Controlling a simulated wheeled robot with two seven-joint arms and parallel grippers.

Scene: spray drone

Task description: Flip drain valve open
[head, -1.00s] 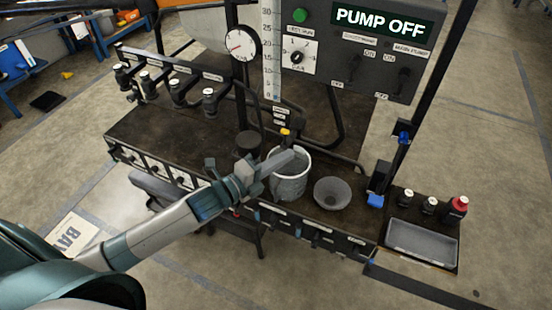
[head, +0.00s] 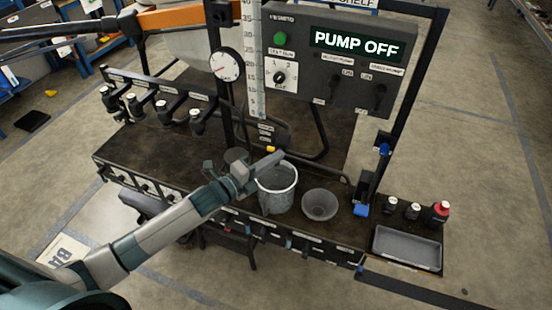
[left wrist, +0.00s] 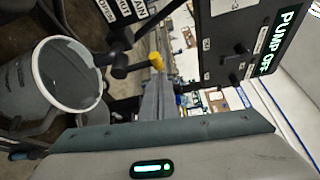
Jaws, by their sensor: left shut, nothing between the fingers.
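The drain valve is a dark fitting (left wrist: 120,58) with a yellow-tipped lever (head: 270,149), at the back of the grey bucket (head: 277,190). The yellow tip (left wrist: 156,61) also shows in the left wrist view. My left gripper (head: 274,158) is shut and empty. Its fingers reach over the bucket's rim, and their tips lie close to the yellow tip in both views. I cannot tell whether they touch it. The fingers partly hide the lever's lower part in the head view. My right gripper is not in view.
A grey bowl (head: 320,204) stands right of the bucket. The control panel (head: 335,60) reads PUMP OFF above the bench. A gauge (head: 227,64) and a row of dark nozzles (head: 160,108) are at the left. A grey tray (head: 407,248) and small bottles are at the right.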

